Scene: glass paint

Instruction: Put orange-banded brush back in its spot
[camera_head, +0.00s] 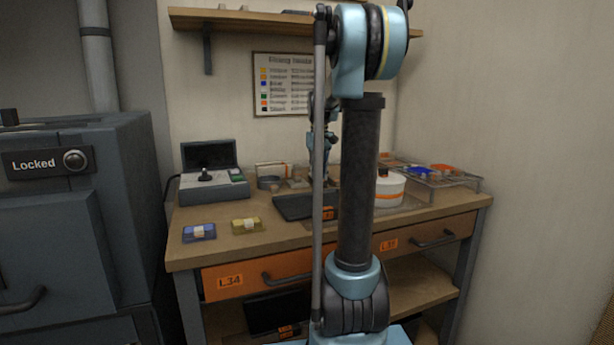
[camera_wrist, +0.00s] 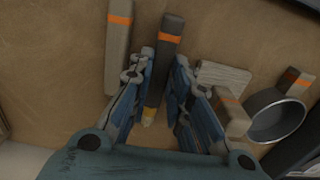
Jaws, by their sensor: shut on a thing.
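In the wrist view, my gripper (camera_wrist: 165,62) is shut on the orange-banded brush (camera_wrist: 166,45), a slim dark stick with an orange band and a yellowish end. The brush lies lengthwise between the fingers, its dark end past the fingertips and its yellowish end towards the palm. Whether it touches the surface below, I cannot tell.
A paler orange-banded stick (camera_wrist: 118,45) lies left of the gripper. A pale block (camera_wrist: 222,75) and a round metal cup (camera_wrist: 275,116) are close on the right. In the head view, a white round container (camera_head: 390,188) and a wire rack (camera_head: 450,180) stand right of my arm.

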